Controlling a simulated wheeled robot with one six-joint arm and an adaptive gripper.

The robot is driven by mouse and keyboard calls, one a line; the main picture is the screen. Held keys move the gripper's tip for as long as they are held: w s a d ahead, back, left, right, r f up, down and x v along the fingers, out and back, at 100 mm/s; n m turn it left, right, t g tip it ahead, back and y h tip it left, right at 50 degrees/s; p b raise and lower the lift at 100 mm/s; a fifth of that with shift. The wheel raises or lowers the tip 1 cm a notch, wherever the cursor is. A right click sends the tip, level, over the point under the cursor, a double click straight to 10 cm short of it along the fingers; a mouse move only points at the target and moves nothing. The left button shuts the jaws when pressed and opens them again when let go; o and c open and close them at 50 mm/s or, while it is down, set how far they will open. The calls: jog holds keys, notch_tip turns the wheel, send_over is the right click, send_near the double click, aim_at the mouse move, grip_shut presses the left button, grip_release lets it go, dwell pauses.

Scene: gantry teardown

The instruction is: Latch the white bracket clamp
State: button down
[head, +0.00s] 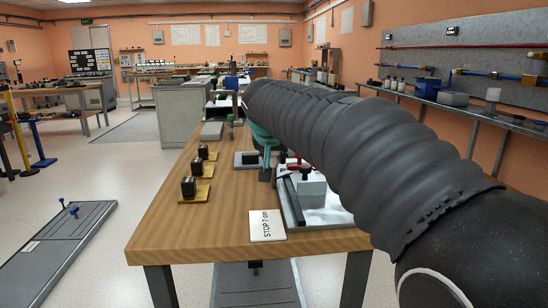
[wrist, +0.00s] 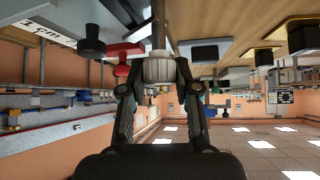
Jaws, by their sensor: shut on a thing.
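On the bench's near right a white plate (head: 328,214) bears a pale block (head: 312,190) with a black knob (head: 306,171) on top. A red part (head: 293,159) shows just behind it, partly hidden by my arm. I cannot make out for sure which part is the clamp. In the wrist view a black knob (wrist: 92,38) and a red lever-like part (wrist: 118,50) are left of my gripper (wrist: 159,82). My gripper is shut on a grey ribbed piece (wrist: 159,69) with a round shaft (wrist: 158,28). My arm hides much of this in the head view.
A dark box (head: 249,158) sits behind the plate. Bare wood lies between them.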

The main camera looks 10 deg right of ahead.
jog(key=m+g+h, duration=0.1)
jog(key=m+h, duration=0.1)
jog(key=m, duration=0.1)
jog(key=shift+a+h+b, duration=0.1)
jog(key=shift+h+b, duration=0.2)
jog(key=shift+m+g+h, duration=0.7)
jog(key=shift+m+h, duration=0.3)
jog(key=shift+m, duration=0.8)
jog(key=c, duration=0.8)
grip_release()
jog(key=v, duration=1.2)
